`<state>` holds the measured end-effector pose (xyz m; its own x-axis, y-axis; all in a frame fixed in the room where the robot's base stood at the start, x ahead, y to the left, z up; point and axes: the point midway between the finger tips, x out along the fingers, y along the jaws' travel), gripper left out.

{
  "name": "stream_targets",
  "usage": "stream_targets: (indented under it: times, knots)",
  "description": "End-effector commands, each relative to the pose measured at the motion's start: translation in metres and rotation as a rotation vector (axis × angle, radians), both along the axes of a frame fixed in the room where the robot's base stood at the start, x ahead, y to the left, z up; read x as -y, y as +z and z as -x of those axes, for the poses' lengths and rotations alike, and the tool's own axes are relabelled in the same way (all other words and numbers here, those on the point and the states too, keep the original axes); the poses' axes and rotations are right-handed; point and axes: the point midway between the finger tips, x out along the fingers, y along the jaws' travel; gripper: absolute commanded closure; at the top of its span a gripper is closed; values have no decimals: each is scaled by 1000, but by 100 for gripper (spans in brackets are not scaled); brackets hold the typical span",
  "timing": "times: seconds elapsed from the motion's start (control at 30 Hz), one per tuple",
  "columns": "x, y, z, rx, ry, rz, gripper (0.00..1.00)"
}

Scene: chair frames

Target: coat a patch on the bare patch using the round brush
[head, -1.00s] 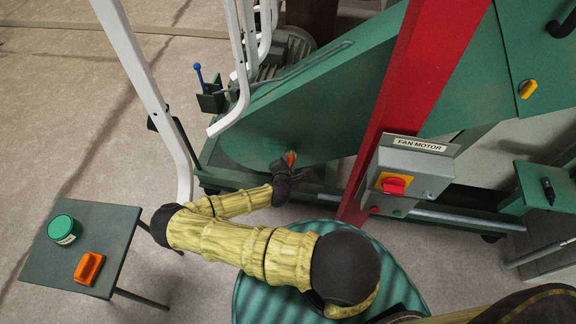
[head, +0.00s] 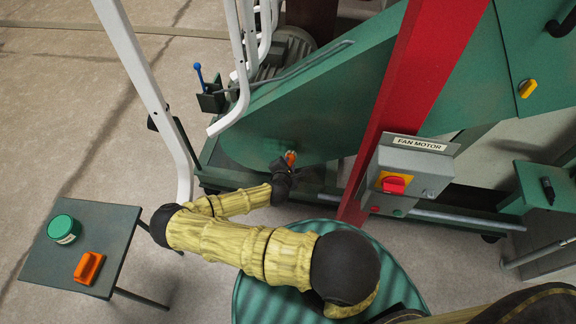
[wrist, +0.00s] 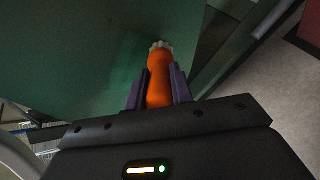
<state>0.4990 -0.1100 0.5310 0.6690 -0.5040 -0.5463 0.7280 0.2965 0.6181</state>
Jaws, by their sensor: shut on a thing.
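My gripper (head: 284,170) is shut on the orange handle of the round brush (head: 290,158), low in front of the sloped green panel (head: 320,118). In the wrist view the brush (wrist: 159,85) points away between the two dark fingers (wrist: 157,76), its pale tip close to the green surface (wrist: 85,55). I cannot tell whether the tip touches. A slightly brighter green area shows near the tip in the wrist view. The edge of a bare patch is not clear; the brush and gripper hide part of the panel.
A small dark table (head: 112,232) at lower left holds a green-lidded jar (head: 64,229) and an orange tool (head: 88,268). A red post (head: 412,75) and a grey fan motor box (head: 412,168) stand to the right. White curved chair frames (head: 150,85) hang to the left.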

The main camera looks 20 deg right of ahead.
Motion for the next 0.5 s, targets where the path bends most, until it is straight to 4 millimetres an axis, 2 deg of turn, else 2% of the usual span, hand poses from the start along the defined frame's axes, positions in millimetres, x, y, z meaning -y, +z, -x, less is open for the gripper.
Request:
stream_targets:
  times: [0.03,0.5]
  knots:
    - [-6,-11,5,-25,27,21,100]
    - [-11,-12,3,-29,27,17,100]
